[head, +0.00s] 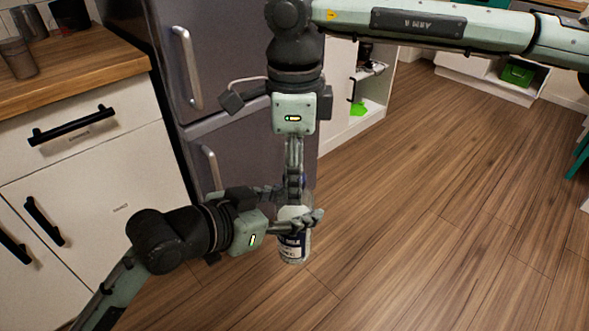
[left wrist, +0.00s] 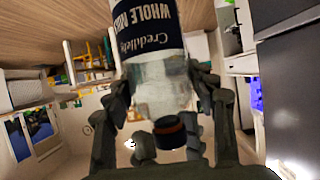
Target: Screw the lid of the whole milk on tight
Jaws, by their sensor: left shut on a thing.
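The whole milk bottle (head: 292,246) is clear with a dark blue and white label. It is upright off the floor in the head view and upside down in the left wrist view (left wrist: 148,30). My left gripper (head: 300,217) is shut on its upper part, and its fingers (left wrist: 165,95) flank the bottle below the neck. A dark lid (left wrist: 170,132) with an orange-brown edge shows at the neck end; I cannot tell how it is seated. My right gripper (head: 294,190) points down over the bottle top, its fingers beside the lid. Its grip is unclear.
A grey fridge (head: 225,130) stands behind the arms. A white drawer cabinet (head: 80,150) with a wooden top and cups (head: 18,58) is at left. An open white cabinet (head: 370,90) stands behind. The wooden floor at right is clear.

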